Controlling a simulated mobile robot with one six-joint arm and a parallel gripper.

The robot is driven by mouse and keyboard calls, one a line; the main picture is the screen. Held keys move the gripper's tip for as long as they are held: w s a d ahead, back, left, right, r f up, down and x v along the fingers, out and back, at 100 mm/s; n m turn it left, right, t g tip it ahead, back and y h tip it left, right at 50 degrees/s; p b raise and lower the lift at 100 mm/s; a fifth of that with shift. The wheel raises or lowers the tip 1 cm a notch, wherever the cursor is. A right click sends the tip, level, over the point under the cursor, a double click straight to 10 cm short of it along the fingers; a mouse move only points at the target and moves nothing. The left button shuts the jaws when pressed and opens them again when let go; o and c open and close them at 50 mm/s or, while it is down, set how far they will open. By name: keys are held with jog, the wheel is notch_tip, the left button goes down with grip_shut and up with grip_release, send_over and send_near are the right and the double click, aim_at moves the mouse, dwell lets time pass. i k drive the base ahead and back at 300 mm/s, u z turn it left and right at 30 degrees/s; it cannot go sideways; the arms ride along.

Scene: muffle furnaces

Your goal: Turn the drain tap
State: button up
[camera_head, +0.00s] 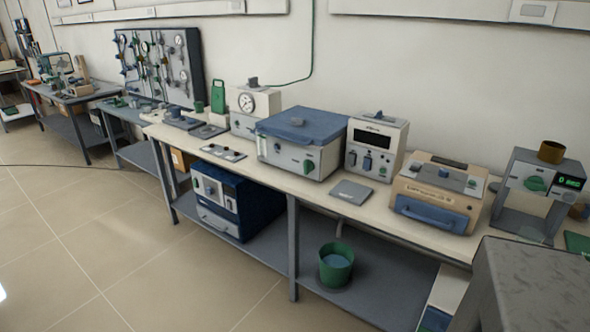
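No part is clearly recognisable as the drain tap. A green knob (309,166) sits on the front of a white box with a blue lid (303,127) on the long bench. The bucket has something bluish inside. Whether the knob or the pipe end belongs to the drain is too small to tell. My gripper is not in view.
The long bench (232,165) also carries a beige case with a blue handle (437,192), a white meter unit (376,146) and a grey pad (351,192). A blue cabinet (228,198) stands underneath. A grey block fills the lower right. The tiled floor (95,240) at left is clear.

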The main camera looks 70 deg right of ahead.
aim_at(309, 166)
jog(key=z, duration=0.15)
jog(key=i, duration=0.95)
jog(key=u, duration=0.1)
